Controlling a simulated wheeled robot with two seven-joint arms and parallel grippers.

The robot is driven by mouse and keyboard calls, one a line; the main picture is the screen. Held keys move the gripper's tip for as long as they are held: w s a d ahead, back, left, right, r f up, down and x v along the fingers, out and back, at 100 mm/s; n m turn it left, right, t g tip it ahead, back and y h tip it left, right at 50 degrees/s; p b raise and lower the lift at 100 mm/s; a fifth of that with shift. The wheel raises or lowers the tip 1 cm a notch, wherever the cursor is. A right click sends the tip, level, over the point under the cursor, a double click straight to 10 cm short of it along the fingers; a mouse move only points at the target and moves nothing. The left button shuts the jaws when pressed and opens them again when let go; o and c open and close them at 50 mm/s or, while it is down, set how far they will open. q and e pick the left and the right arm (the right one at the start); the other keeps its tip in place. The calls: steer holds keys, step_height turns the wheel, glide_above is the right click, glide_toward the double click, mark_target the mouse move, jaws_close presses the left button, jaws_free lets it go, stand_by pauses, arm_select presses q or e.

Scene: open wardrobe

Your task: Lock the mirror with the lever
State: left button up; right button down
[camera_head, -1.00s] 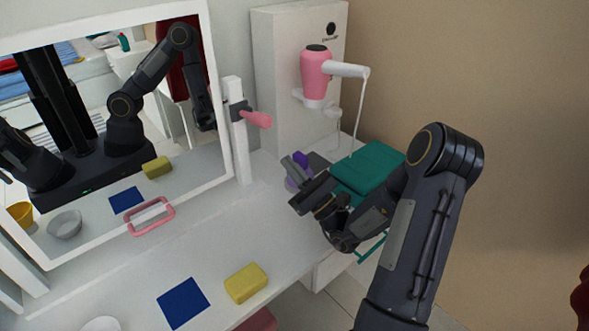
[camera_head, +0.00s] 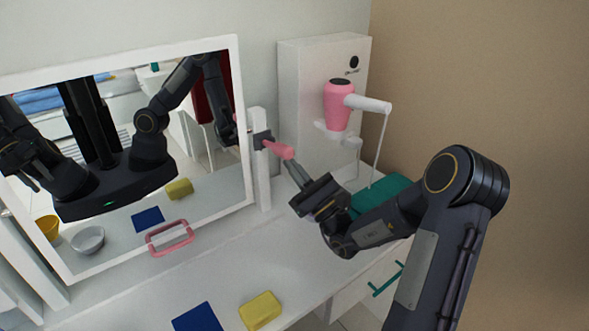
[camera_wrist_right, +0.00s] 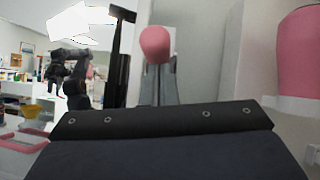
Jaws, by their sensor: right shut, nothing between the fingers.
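The mirror (camera_head: 215,150) stands in a white frame on the white table, with a pink handle (camera_head: 170,238) at its bottom edge. The lever (camera_head: 278,150) is pink with a dark mount on a white post beside the mirror's right edge, and points out to the right. My right gripper (camera_head: 292,165) is shut and empty, its fingertips just below the lever's tip. In the right wrist view the lever's pink round end (camera_wrist_right: 155,43) shows at the tips of the shut fingers (camera_wrist_right: 158,80); whether they touch, I cannot tell. My left gripper shows only as a reflection.
A pink hair dryer (camera_head: 339,105) hangs on a white cabinet (camera_head: 305,75) behind and right of the lever, its cord hanging down. A yellow sponge (camera_head: 260,310) and a blue cloth (camera_head: 198,318) lie at the table's front. A green item (camera_head: 385,190) is behind my right arm.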

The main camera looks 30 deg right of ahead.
steer(key=r+g+h+p, duration=0.1)
steer(key=r+g+p, duration=0.2)
steer(key=p, duration=0.4)
steer(key=r+m+g+h+p, duration=0.1)
steer(key=r+g+p, duration=0.2)
steer(key=p, duration=0.4)
steer(key=shift+w+r+p, duration=0.2)
steer(key=shift+r+p, duration=0.15)
steer(key=shift+r, duration=0.15)
steer(key=shift+w+a+r, duration=0.1)
steer(key=shift+r, duration=0.05)
steer(key=shift+w+r, duration=0.85)
steer(key=shift+r, duration=0.35)
steer(key=shift+w+r, duration=0.1)
steer(key=shift+r, duration=0.2)
steer(key=shift+f, duration=0.1)
